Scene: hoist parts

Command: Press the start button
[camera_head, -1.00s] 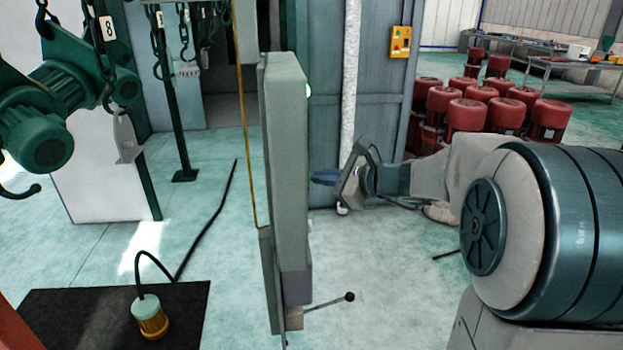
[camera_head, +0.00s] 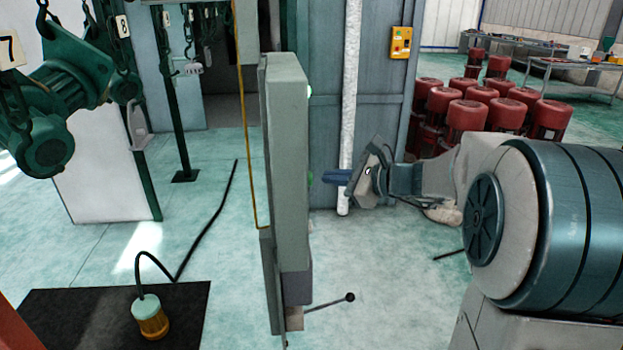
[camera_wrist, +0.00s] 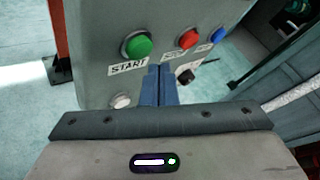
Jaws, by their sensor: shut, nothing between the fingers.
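The start button is a round green button (camera_wrist: 138,45) above a label reading START, on a grey control panel (camera_wrist: 100,20) in the wrist view. In the head view the panel stands edge-on as a tall grey box (camera_head: 288,170), and a small green spot shows at its right edge. My gripper (camera_head: 326,177) is beside that face, its blue fingers pointing left at the panel. In the wrist view the closed blue fingers (camera_wrist: 159,72) are empty and appear below and right of the green button. I cannot tell whether the fingertips touch the panel.
A red button (camera_wrist: 189,39), a blue button (camera_wrist: 218,35), a white button (camera_wrist: 121,101) and a black switch (camera_wrist: 185,75) share the panel. A lever (camera_head: 332,302) sticks out low on the panel's right.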

